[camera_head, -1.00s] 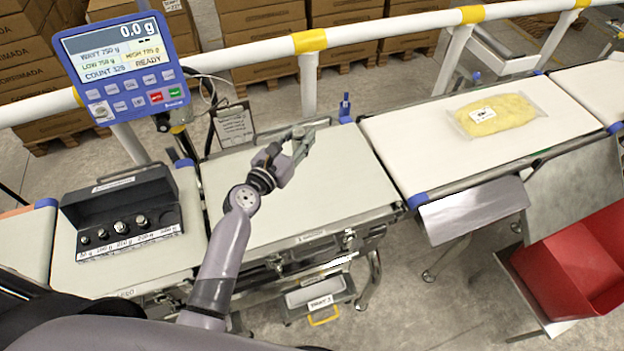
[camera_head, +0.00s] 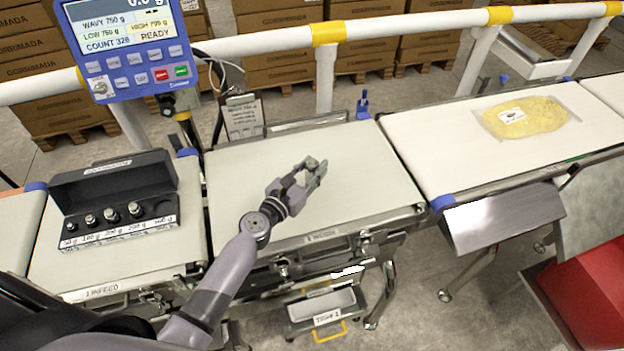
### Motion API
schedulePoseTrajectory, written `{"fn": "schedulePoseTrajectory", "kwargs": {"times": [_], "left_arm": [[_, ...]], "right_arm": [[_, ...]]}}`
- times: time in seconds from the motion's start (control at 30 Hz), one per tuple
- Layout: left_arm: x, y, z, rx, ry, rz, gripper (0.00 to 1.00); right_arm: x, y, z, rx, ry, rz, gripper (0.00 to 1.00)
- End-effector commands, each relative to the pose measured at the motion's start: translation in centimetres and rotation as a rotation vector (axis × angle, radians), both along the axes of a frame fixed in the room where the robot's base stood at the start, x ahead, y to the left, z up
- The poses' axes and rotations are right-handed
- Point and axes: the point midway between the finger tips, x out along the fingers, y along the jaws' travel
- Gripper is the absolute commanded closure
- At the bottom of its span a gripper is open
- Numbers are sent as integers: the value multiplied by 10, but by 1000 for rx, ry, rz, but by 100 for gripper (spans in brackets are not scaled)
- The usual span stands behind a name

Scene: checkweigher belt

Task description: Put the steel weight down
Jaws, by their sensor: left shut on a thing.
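My left gripper (camera_head: 315,176) is over the middle of the white weighing belt (camera_head: 365,150), its fingers shut on the small grey steel weight (camera_head: 311,163). The fingers hide part of the weight. I cannot tell whether the weight touches the belt or is held a little above it. My right gripper is not in view.
An open black weight case (camera_head: 115,172) with several weights and a dark empty-looking slot at its right end stands on the left belt. A blue display (camera_head: 127,45) is behind it. A yellow bag (camera_head: 524,117) lies on the right belt. The belt around my gripper is clear.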

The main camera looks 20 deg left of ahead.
Motion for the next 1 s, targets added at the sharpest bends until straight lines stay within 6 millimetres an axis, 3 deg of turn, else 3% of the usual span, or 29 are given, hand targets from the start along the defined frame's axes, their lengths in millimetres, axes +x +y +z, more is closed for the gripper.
{"fn": "schedulePoseTrajectory", "kwargs": {"times": [0.03, 0.17, 0.63, 0.67, 0.93, 1.0], "left_arm": [[1, 0, -13, -1, -2, 0, 100], [1, 0, -28, -1, -3, 1, 100], [1, 0, -32, -1, -3, 1, 100], [0, 0, -33, 0, 0, 1, 69], [0, 0, -33, 0, 1, 1, 51], [0, 0, -33, 0, 1, 0, 50]], "right_arm": [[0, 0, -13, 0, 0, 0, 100], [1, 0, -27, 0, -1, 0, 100], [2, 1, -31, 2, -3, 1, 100], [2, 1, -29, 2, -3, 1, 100], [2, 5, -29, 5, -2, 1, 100], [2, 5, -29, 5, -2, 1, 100]]}}
